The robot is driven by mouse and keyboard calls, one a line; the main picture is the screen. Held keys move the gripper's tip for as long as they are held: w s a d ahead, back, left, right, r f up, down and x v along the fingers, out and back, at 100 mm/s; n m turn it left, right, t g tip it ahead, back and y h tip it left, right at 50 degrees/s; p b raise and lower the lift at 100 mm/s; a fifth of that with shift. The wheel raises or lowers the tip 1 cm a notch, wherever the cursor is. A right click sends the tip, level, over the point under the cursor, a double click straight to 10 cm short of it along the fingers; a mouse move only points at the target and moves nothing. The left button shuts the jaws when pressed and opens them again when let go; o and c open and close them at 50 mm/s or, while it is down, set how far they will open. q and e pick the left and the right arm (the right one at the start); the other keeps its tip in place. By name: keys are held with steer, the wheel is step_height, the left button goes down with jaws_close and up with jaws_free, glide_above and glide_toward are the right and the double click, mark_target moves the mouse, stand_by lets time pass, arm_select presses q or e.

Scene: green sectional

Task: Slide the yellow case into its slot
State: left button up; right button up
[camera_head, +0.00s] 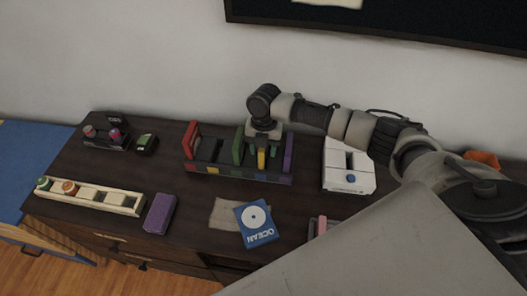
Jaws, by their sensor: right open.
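A dark rack (232,176) stands near the back middle of the dark table, with colored upright pieces in it. The yellow case (261,159) shows as a narrow upright strip in the right half of the rack, between green pieces and a purple one. My right gripper (262,147) points down over this part of the rack, its fingers open around or close to the yellow case. The gripper hides the top of the yellow case, and I cannot tell how deep it sits. My left gripper is out of view.
Red (193,139) and purple (288,153) uprights flank the rack. A white box (348,172) stands to its right. A blue OCEAN case (256,222) and a purple block (159,213) lie in front. A wooden tray (90,197) is at left.

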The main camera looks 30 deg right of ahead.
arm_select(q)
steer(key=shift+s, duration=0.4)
arm_select(e)
steer(key=shift+f, duration=0.1)
jaws_close()
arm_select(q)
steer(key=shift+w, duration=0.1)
